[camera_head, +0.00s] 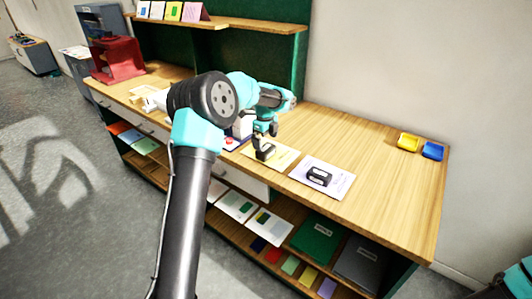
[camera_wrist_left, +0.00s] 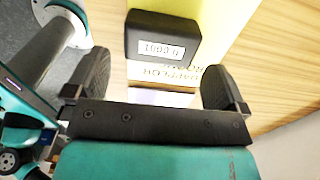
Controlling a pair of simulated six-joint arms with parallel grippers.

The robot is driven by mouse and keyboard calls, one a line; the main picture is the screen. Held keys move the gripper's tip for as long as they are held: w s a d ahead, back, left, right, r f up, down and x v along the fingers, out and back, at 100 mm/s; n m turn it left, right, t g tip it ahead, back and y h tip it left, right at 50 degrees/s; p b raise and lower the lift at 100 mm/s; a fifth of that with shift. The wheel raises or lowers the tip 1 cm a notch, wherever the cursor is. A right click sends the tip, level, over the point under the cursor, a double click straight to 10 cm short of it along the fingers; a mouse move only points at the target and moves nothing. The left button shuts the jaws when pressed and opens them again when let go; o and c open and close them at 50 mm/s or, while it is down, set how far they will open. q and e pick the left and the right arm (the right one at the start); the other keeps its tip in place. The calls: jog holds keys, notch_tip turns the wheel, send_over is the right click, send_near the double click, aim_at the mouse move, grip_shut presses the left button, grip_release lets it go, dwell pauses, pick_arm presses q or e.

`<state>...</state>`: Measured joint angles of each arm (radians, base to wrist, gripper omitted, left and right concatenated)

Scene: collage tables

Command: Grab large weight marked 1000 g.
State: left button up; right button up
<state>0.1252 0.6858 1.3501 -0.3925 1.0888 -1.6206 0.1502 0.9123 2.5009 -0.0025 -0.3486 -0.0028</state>
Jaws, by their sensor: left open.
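The black weight (camera_wrist_left: 162,38) has a white label that reads 1000 g in the left wrist view. It rests on a yellow sheet (camera_wrist_left: 208,42) with partly readable print. In the head view the weight (camera_head: 265,153) sits on that yellow sheet (camera_head: 284,158) near the front edge of the table. My left gripper (camera_head: 265,129) is just above it. In the left wrist view the open fingers (camera_wrist_left: 154,85) are spread wider than the weight, which lies beyond the tips with nothing between them. My right gripper is out of view.
A second dark weight (camera_head: 319,175) lies on a pale sheet (camera_head: 336,183) to the right. Yellow (camera_head: 408,142) and blue (camera_head: 433,150) trays stand at the right end of the wooden table (camera_head: 375,180). A red object (camera_head: 118,60) stands far left. The table's right part is largely clear.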

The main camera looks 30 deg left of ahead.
aim_at(266, 148)
pick_arm(q)
jog(key=shift+f, duration=0.25)
jog(key=shift+w+d+f, duration=0.1)
jog(key=shift+f, duration=2.5)
jog(key=shift+c, duration=0.2)
jog(key=c, duration=1.2)
jog(key=shift+r, duration=0.1)
jog(key=shift+c, duration=0.4)
